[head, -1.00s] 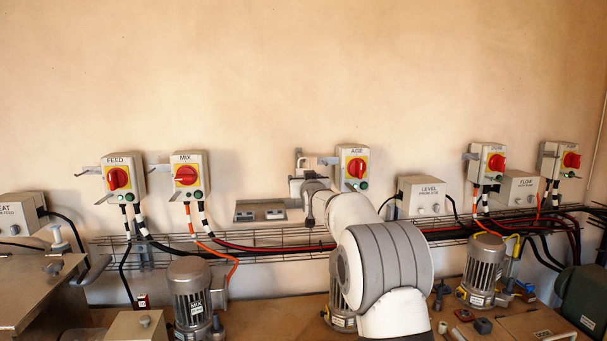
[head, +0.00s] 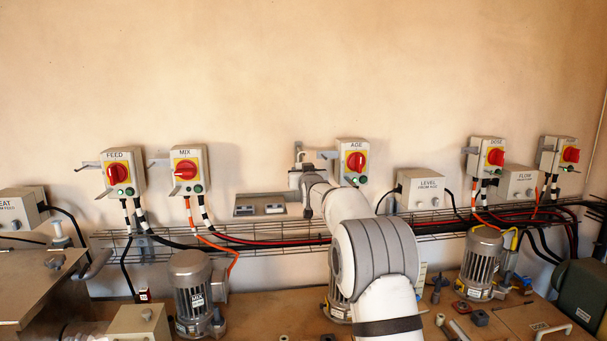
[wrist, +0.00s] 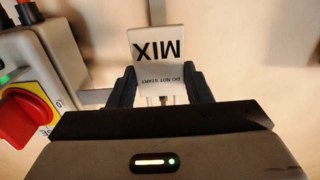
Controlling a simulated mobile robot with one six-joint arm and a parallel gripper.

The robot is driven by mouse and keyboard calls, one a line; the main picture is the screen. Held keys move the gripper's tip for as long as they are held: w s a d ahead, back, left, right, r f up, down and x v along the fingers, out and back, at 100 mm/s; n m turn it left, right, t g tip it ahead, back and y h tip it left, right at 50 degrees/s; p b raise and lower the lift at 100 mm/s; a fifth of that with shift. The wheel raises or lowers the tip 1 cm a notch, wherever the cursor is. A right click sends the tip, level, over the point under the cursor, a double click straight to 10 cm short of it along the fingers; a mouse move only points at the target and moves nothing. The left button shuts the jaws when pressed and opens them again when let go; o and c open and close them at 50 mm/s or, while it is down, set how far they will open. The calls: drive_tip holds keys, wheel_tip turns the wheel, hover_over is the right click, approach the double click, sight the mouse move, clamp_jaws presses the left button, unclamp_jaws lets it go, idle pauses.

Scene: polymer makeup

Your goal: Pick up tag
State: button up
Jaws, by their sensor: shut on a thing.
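A white tag (wrist: 160,50) printed MIX and DO NOT START shows upside down in the wrist view. My gripper (wrist: 161,82) is shut on its lower part, a dark finger on each side. In the head view my gripper (head: 300,178) is close to the wall, just left of the AGE switch box (head: 353,162). My own arm partly hides it there, and I cannot make out the tag in that view. A grey metal bar runs behind the tag in the wrist view.
A switch box with a red knob (wrist: 24,118) is close on the left in the wrist view. The MIX box (head: 188,170) and FEED box (head: 122,173) are farther left on the wall. A wire cable tray (head: 270,238) runs below. Motors (head: 193,292) stand on the bench.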

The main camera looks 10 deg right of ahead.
drive_tip(key=shift+c, duration=0.6)
drive_tip(key=s+r+b, duration=0.1)
drive_tip(key=s+b, duration=0.7)
drive_tip(key=s, duration=1)
drive_tip(key=shift+r, duration=0.25)
